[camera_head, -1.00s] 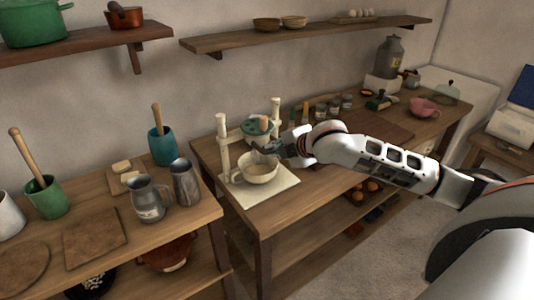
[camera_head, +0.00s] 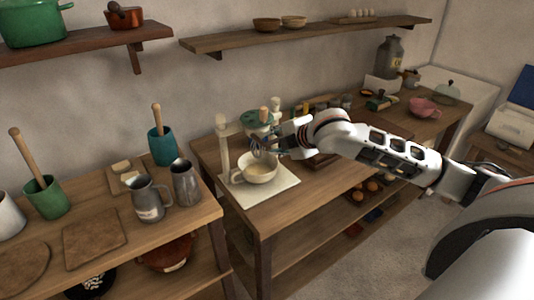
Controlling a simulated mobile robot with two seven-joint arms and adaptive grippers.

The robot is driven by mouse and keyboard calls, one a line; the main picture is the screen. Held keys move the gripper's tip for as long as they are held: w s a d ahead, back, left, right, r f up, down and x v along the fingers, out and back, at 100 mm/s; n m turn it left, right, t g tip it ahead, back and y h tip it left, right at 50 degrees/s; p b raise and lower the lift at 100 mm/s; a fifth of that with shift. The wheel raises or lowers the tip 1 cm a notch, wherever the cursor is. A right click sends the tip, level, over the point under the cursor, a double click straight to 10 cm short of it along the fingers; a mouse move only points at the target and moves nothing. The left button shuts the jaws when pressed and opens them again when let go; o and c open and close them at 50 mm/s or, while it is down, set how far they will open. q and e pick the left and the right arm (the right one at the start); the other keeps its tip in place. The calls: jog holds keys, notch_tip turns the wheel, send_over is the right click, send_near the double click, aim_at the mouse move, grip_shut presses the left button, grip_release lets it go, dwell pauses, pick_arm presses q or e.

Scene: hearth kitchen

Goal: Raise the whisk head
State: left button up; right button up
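The whisk head (camera_head: 255,118) is a teal piece with a wooden knob on top, carried between cream posts above a white base board (camera_head: 283,188). A cream bowl (camera_head: 257,173) with pale contents stands on the board under it. The whisk wires appear at the bowl's mouth, partly hidden and too small to judge their height. My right gripper (camera_head: 262,145) reaches in from the right, just under the head and above the bowl's rim. Its fingers overlap the whisk, and I cannot tell whether they are closed on it. My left gripper is not in view.
A pewter jug (camera_head: 147,200) and a second grey jug (camera_head: 185,184) stand on the left bench, with a teal crock (camera_head: 161,147) behind. Small jars stand behind my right arm. A wall shelf (camera_head: 310,36) runs above.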

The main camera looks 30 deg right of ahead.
jog(key=shift+s, duration=0.1)
jog(key=v, duration=0.6)
jog(key=shift+s+r, duration=0.3)
dwell(0.4)
jog(key=s+a+f+m, duration=0.2)
jog(key=s+a+f, duration=0.2)
jog(key=f, duration=0.3)
jog(key=s+a+f+m, duration=0.2)
jog(key=s+a+f, duration=0.25)
jog(key=f, duration=0.25)
jog(key=s+d+f+m+g+h, duration=0.25)
jog(key=s+d+f+m, duration=0.2)
jog(key=s, duration=0.35)
jog(key=s+d+f+m+g+h, duration=0.25)
jog(key=s+f, duration=0.25)
jog(key=s, duration=0.3)
jog(key=a+f+m+t+y, duration=0.3)
jog(key=a+f+y, duration=0.3)
jog(key=a+f, duration=0.7)
notch_tip(320, 180, down, 4)
jog(key=shift+w+a+r+m+t, duration=0.1)
jog(key=shift+w+a+m+t, duration=0.15)
jog(key=shift+w+m+t, duration=0.25)
